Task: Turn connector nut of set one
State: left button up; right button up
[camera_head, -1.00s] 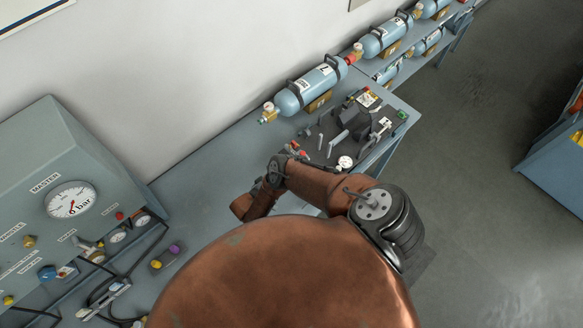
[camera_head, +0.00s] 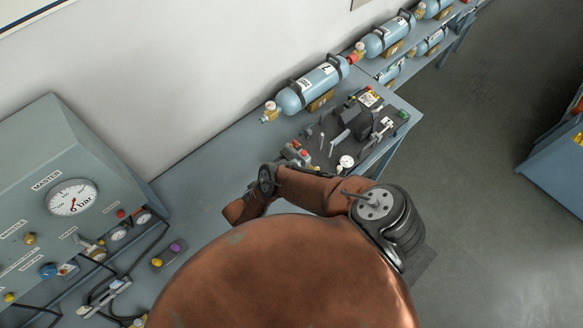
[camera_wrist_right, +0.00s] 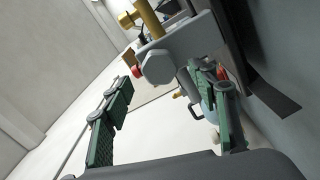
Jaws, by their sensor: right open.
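In the right wrist view a grey hexagonal nut (camera_wrist_right: 158,67) sits on a light grey block (camera_wrist_right: 190,42) with a brass stem (camera_wrist_right: 149,18); I cannot tell for sure that this is set one's connector nut. My right gripper (camera_wrist_right: 165,82) has its two green-padded fingers spread apart, with the nut ahead between them and not gripped. In the head view my copper right arm reaches over the bench and its fingers are hidden. The front blue cylinder (camera_head: 314,88) lies by the wall, with a brass valve (camera_head: 269,112) at its left end. My left gripper is not in view.
A grey block with red parts (camera_head: 297,153) lies on the bench beyond my wrist, near a dark clamp-like fixture (camera_head: 355,122) and a small gauge (camera_head: 346,162). The master gauge panel (camera_head: 70,198) stands at left. The bench (camera_head: 200,175) between is mostly clear.

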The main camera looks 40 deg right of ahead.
jog(key=a, duration=0.8)
jog(key=shift+s, duration=0.35)
